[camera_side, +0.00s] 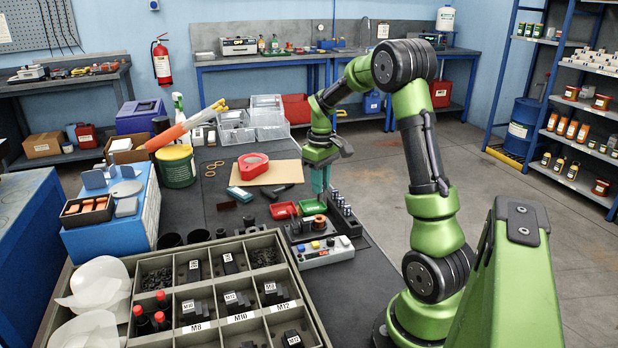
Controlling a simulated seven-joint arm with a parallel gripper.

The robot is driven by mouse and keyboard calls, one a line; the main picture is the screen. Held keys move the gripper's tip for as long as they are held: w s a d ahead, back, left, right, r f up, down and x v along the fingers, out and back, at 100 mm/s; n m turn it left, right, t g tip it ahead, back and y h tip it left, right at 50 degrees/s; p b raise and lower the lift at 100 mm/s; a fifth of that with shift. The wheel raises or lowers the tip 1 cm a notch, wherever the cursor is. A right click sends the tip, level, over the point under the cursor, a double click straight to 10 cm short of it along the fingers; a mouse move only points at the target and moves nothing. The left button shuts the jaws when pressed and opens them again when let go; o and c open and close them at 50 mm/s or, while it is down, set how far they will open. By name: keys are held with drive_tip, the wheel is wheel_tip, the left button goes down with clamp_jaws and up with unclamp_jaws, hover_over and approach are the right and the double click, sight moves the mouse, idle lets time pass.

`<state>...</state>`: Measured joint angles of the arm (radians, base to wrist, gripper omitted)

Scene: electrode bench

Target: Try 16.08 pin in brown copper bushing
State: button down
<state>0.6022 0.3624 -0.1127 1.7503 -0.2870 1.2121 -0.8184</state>
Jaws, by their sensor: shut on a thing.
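My gripper (320,188) points straight down over the dark bench top, behind the pin rack. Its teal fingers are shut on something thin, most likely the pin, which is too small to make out. A copper-brown bushing (319,221) sits on a black block in front of the gripper and below it. A row of upright metal pins (343,205) stands in a dark rack just right of the bushing. The gripper is apart from both the bushing and the rack. Size markings on pins and bushing cannot be read.
A grey control box (322,252) with coloured buttons is in front. A compartment tray (222,235) of labelled parts fills the near left.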

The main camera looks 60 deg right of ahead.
sight(320, 200)
drive_tip(key=shift+w+r, duration=0.15)
drive_tip(key=shift+w, duration=0.05)
drive_tip(key=shift+s+f, duration=0.1)
drive_tip(key=shift+f, duration=2.35)
drive_tip(key=shift+f, duration=1.1)
drive_tip(key=c, duration=0.9)
unclamp_jaws()
wheel_tip(320, 200, up, 17)
